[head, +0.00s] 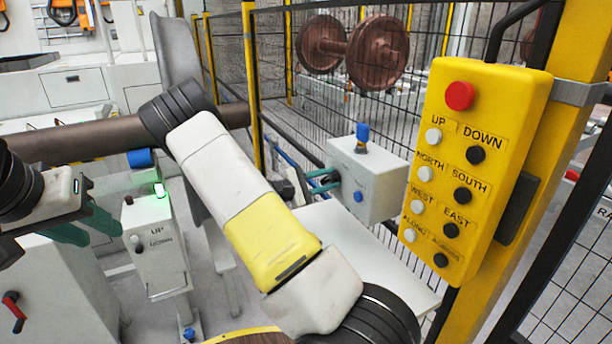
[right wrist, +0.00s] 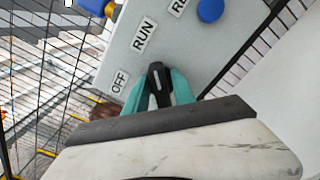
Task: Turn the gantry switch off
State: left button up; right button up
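The gantry switch is a black knob (right wrist: 157,76) with a white mark on the face of a grey box (head: 380,185). In the right wrist view the labels OFF (right wrist: 120,82) and RUN (right wrist: 143,35) and a cut-off third label lie around it. The white mark points up, roughly toward RUN rather than OFF. My right gripper (right wrist: 158,92) has its teal fingers on both sides of the knob and seems shut on it. In the head view this gripper (head: 332,182) reaches the box's left face. My left gripper (head: 88,225) is empty, its teal fingers apart.
A yellow pendant (head: 470,160) with a red button hangs on a yellow post at right. A small box with a green light (head: 155,240) stands near my left gripper. A mesh fence (head: 300,90) and a brown wheelset (head: 345,48) are behind. A blue button (right wrist: 210,9) sits near the knob.

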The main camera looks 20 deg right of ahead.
grip_shut()
jog(key=n, duration=0.3)
jog(key=shift+w+r+n, duration=0.1)
jog(key=shift+n, duration=0.3)
jog(key=n, duration=0.4)
jog(key=shift+w+n, duration=0.1)
jog(key=shift+n, duration=0.2)
jog(key=n, duration=0.4)
jog(key=shift+w, duration=0.1)
jog(key=n, duration=0.5)
jog(key=shift+w, duration=0.1)
jog(key=shift+a+n, duration=0.1)
jog(key=shift+n, duration=0.3)
